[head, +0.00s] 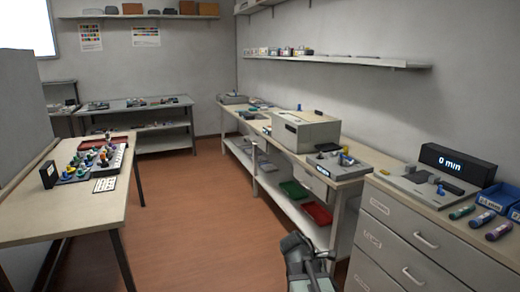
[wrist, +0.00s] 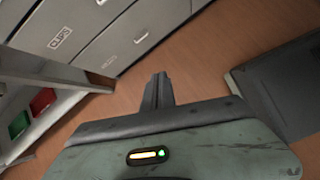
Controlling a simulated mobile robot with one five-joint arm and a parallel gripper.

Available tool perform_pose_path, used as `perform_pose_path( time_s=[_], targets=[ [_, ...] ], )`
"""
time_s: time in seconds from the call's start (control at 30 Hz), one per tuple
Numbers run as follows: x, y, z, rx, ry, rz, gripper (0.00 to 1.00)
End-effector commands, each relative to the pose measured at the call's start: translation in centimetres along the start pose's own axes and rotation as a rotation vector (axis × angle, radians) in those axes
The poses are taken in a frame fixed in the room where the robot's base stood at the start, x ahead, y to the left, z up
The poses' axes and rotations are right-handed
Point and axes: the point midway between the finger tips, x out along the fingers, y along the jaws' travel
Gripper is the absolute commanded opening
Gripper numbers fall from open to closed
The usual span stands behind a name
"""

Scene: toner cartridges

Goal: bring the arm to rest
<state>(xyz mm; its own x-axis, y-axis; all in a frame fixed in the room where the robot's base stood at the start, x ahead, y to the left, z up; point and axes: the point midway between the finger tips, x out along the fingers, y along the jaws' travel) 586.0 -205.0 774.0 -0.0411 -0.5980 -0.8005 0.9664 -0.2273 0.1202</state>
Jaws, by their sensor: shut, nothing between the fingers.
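My gripper (wrist: 158,88) shows in the wrist view as two dark fingers pressed together. It is shut and empty, over the brown floor (wrist: 145,70) and apart from the furniture. In the head view part of my arm shows at the bottom, right of the middle, in the aisle in front of the right-hand bench. The fingertips cannot be made out there.
A drawer cabinet (head: 405,262) with a display box (head: 458,163) stands at the right. A long bench (head: 345,185) with a lower shelf runs along the right wall. A table (head: 60,215) with small coloured items stands left. The floor (head: 190,220) between is clear.

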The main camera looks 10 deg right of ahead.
Motion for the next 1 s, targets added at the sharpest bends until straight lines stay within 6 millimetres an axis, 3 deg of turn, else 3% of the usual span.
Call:
perform_pose_path(
  time_s=[0.03,0.13,0.2,0.4,0.53,0.57,0.6,0.8,1.0],
  targets=[
    [-1.7,-0.9,-4.1,0.087,0.09,0.003,0.0],
    [-4.5,-2.9,-10.9,0.341,0.277,-0.065,0.0],
    [-5.8,-4.2,-13.9,0.53,0.372,-0.152,0.0],
    [-8.1,-6.3,-17.8,0.981,0.487,-0.411,0.0],
    [-8.6,-6.5,-18.4,1.238,0.458,-0.519,0.0],
    [-9.7,-6.3,-17.6,1.261,0.453,-0.525,0.0],
    [-11.2,-6.1,-16.4,1.255,0.454,-0.523,0.0],
    [-15.9,-5.3,-12.9,1.252,0.454,-0.52,0.0],
    [-19.3,-4.8,-10.4,1.251,0.454,-0.519,0.0]
  ],
)
